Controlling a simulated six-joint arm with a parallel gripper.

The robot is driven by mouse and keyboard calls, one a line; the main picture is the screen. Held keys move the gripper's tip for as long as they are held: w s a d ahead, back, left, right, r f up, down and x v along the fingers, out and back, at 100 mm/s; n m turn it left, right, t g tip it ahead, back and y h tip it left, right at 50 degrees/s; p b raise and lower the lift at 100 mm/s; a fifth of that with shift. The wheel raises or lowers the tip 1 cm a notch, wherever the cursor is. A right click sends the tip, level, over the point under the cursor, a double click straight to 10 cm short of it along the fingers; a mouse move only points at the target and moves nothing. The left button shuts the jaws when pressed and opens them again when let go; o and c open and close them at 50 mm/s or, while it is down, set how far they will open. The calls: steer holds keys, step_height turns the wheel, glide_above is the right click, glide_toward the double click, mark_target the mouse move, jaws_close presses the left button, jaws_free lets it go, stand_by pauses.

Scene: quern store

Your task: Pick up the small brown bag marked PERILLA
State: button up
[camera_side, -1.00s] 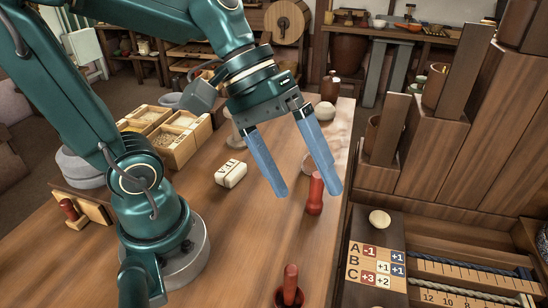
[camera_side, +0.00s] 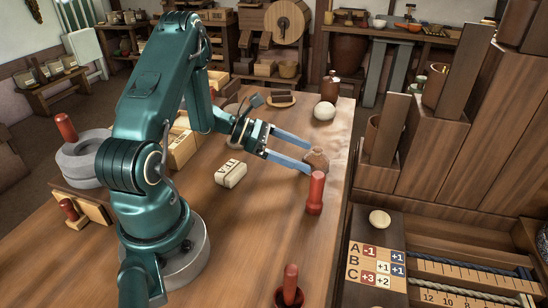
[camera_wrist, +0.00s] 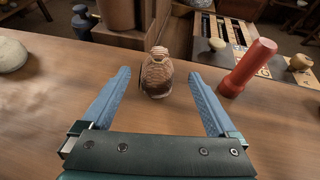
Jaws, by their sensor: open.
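A small brown bag (camera_side: 317,158) with a gathered neck stands upright on the wooden table, near its right edge. In the wrist view the bag (camera_wrist: 157,77) is in the middle, with faint marks on its face that I cannot read. My gripper (camera_side: 308,156) is open, low and nearly level, pointing right at the bag. In the wrist view its two blue fingers lie left and right of the bag, with clear gaps on both sides. The fingertips reach about level with the bag, and nothing is gripped.
A red peg (camera_side: 315,193) stands close to the bag, just beyond the right finger in the wrist view. A pale round stone (camera_side: 324,111) and a brown jug (camera_side: 330,87) stand farther back. Bare table lies in front.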

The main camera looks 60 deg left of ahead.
mark_target(305, 157)
steer(key=shift+s+a+f, duration=0.1)
steer(key=shift+a+f, duration=0.1)
steer(key=shift+f, duration=0.1)
steer(key=shift+x, duration=2.45)
steer(key=shift+r, duration=0.1)
jaws_close()
